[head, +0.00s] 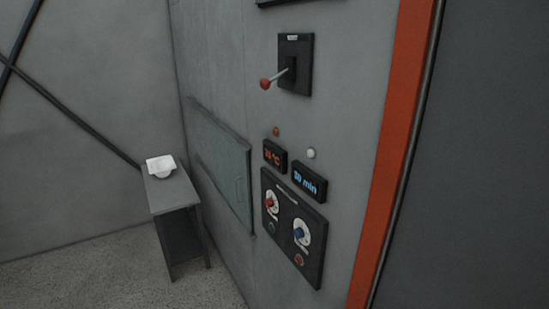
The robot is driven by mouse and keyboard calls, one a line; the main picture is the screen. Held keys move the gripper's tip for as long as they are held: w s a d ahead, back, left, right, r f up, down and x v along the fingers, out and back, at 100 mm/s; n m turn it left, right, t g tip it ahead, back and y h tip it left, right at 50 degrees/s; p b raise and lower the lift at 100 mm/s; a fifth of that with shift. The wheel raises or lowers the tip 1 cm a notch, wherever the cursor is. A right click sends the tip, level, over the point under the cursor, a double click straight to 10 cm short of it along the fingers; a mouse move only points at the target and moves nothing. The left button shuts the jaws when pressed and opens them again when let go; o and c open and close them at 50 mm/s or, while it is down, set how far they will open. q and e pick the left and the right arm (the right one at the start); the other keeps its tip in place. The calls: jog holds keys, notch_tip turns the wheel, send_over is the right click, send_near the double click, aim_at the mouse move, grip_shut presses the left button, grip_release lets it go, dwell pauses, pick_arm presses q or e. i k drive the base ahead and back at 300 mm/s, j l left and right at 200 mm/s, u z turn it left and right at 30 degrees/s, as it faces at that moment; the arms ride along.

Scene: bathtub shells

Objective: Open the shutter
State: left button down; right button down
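A lever with a red knob (265,84) sticks out from a black switch box (302,68) on the grey wall panel. Its rod slants down and left toward me. A dark, wide area (470,170) fills the right side, beyond an orange vertical frame strip (392,150); I cannot tell whether it is the shutter. Neither of my grippers shows in the head view.
Below the lever are two small displays (310,184) and a black control panel (294,230) with red and blue knobs. A grey hatch (222,165) is left of them. A small table (172,192) holding a white bathtub shell (161,166) stands at left. The floor (110,280) in front is clear.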

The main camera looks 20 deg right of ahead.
aim_at(231, 162)
jog(key=i+z, duration=0.15)
jog(key=z, duration=0.2)
jog(key=i+z, duration=0.15)
jog(key=z, duration=0.25)
jog(key=i+j+z, duration=0.1)
jog(key=z, duration=0.25)
